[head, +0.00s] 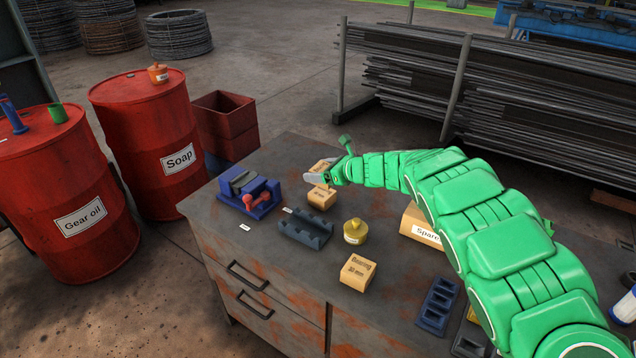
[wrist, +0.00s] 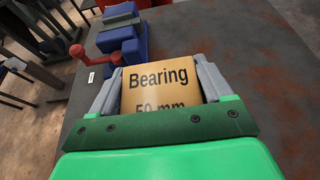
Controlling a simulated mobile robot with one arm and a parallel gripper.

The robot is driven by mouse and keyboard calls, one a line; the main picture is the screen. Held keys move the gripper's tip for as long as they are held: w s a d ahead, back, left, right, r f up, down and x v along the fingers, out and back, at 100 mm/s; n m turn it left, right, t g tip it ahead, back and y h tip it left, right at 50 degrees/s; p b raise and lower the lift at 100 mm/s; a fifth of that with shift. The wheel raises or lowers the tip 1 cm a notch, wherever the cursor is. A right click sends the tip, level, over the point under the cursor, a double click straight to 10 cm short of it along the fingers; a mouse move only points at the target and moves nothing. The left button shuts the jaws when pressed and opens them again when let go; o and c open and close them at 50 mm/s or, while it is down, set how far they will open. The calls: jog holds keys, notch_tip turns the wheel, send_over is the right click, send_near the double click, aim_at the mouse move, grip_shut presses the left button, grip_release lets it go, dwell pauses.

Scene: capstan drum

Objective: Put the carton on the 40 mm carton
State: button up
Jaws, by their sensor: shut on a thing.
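My gripper (head: 318,177) is shut on a tan carton (head: 322,165) near the far edge of the workbench. In the wrist view this carton (wrist: 158,88) reads "Bearing 50 mm" and sits between the two grey fingers (wrist: 158,95). Another tan carton (head: 321,198) stands on the bench just below the gripper in the head view; its print is too small to read. The held carton appears above or behind it, and I cannot tell whether they touch. A third carton (head: 358,272), marked "Bearing 30 mm", stands nearer the front.
A blue vise (head: 245,190) with a red handle stands left of the gripper. A dark V-block (head: 306,228), a yellow knobbed weight (head: 355,231), a "Spare" box (head: 421,227) and a blue slotted holder (head: 437,305) share the bench (head: 270,275). Its front left is clear.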

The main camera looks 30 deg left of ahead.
aim_at(318, 190)
jog(key=shift+w+a+f, duration=0.3)
jog(key=shift+a+f, duration=0.15)
jog(key=shift+f, duration=0.2)
jog(key=shift+w+a+f, duration=0.3)
jog(key=shift+w+f, duration=0.05)
jog(key=shift+f, duration=0.2)
jog(key=shift+w+a+f, duration=0.25)
jog(key=shift+w+f, duration=0.1)
jog(key=shift+f, duration=0.15)
jog(key=shift+f, duration=0.1)
jog(key=shift+w+a+f, duration=0.1)
jog(key=shift+w, duration=0.05)
jog(key=shift+f, duration=1.55)
jog(key=o, duration=1.2)
jog(key=shift+f, duration=0.1)
